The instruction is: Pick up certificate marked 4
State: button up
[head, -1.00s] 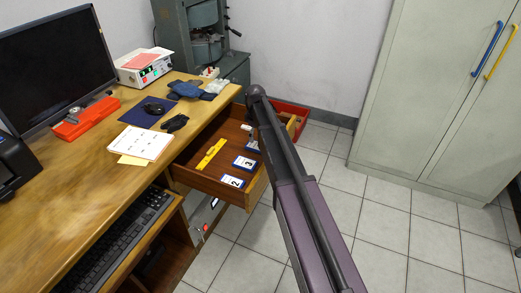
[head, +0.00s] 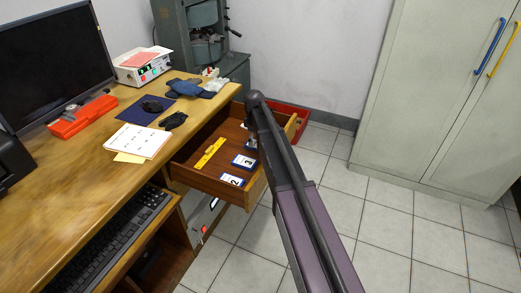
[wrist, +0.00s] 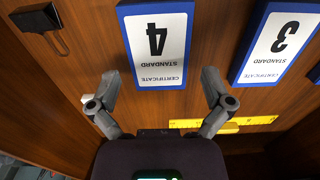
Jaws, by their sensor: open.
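The certificate marked 4 (wrist: 157,45) is a white card with a blue border, lying in the open wooden drawer. In the wrist view it shows upside down at the top middle. My gripper (wrist: 160,85) is open, its two fingers spread on either side of the card's near edge, with nothing between them that I can see held. In the head view my arm hides most of this card and the gripper.
The drawer (head: 205,184) also holds a certificate marked 2 (head: 232,180) and a yellow ruler (head: 209,153). The ruler also lies behind the right finger in the wrist view (wrist: 245,124). A dark object (wrist: 36,19) is at upper left there. The desk (head: 80,190) borders the drawer.

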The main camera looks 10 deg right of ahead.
jog(key=shift+f+b, duration=0.6)
jog(key=shift+f, duration=0.3)
jog(key=c, duration=0.9)
